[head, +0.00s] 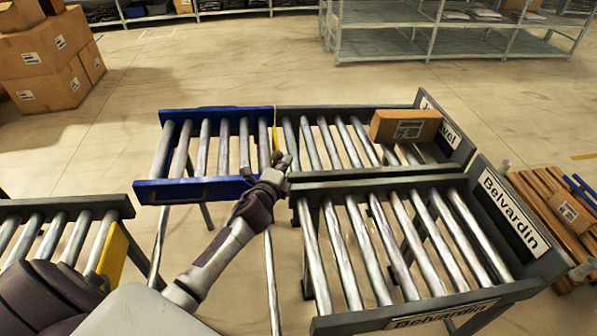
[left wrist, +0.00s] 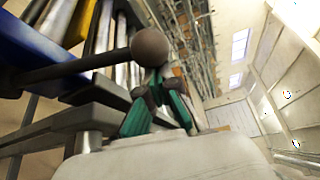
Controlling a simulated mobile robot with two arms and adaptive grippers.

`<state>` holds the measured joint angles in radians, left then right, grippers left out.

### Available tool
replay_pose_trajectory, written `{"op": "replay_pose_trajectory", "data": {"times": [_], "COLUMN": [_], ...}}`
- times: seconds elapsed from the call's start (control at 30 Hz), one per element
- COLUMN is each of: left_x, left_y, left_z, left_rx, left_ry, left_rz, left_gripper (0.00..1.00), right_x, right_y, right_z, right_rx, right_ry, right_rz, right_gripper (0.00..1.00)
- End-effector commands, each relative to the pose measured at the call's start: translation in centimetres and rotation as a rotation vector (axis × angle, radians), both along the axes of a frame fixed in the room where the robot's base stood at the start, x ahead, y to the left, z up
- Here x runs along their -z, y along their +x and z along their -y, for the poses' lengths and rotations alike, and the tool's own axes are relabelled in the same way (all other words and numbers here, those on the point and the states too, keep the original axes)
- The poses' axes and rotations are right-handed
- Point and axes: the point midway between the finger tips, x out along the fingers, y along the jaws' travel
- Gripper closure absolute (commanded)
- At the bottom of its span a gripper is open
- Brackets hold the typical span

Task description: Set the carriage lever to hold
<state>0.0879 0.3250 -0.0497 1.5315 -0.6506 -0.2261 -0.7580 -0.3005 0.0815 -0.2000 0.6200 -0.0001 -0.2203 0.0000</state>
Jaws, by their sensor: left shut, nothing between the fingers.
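The blue-framed roller carriage (head: 215,187) stands left of the two grey roller lanes, in line with the back one. In the left wrist view the lever's round brown knob (left wrist: 150,47) sits on a dark rod (left wrist: 85,67) reaching out from beside the blue frame (left wrist: 40,60). My left gripper (head: 282,164) is at the carriage's right front corner, by the gap to the lanes. Its fingers, with green pads, are shut and empty (left wrist: 160,82), and the knob shows right at their tips. Contact cannot be told. In the head view I cannot make out the lever.
The front lane (head: 415,318) is labelled Belvardin; the back lane (head: 445,160) carries a cardboard box (head: 404,126). Another roller lane (head: 65,206) with a yellow plate (head: 113,252) is at lower left. Stacked boxes (head: 45,60) and shelving (head: 390,45) stand farther back, with open floor between.

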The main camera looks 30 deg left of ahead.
Motion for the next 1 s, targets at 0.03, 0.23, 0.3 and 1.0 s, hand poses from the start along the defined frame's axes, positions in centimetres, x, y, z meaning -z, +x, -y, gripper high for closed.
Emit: {"op": "replay_pose_trajectory", "data": {"times": [0.03, 0.23, 0.3, 1.0], "left_x": [0.3, -0.4, -0.6, -0.5], "left_y": [-0.5, -2.3, -2.9, -7.1], "left_z": [-0.7, -3.0, -3.9, -9.3], "left_rx": [-0.003, -0.003, -0.003, 0.000], "left_ry": [-0.036, -0.188, -0.241, -0.589], "left_rz": [0.027, 0.141, 0.181, 0.442], "left_gripper": [1.00, 1.00, 1.00, 1.00], "right_x": [1.1, 3.4, 4.3, 9.4], "right_y": [0.0, 0.0, 0.0, 0.0], "right_z": [0.1, 0.1, 0.1, -0.1], "right_rx": [0.000, 0.000, -0.001, 0.000], "right_ry": [-0.001, -0.001, -0.001, 0.001], "right_rz": [0.000, 0.000, 0.000, 0.001], "right_gripper": [0.39, 0.39, 0.39, 0.39]}}
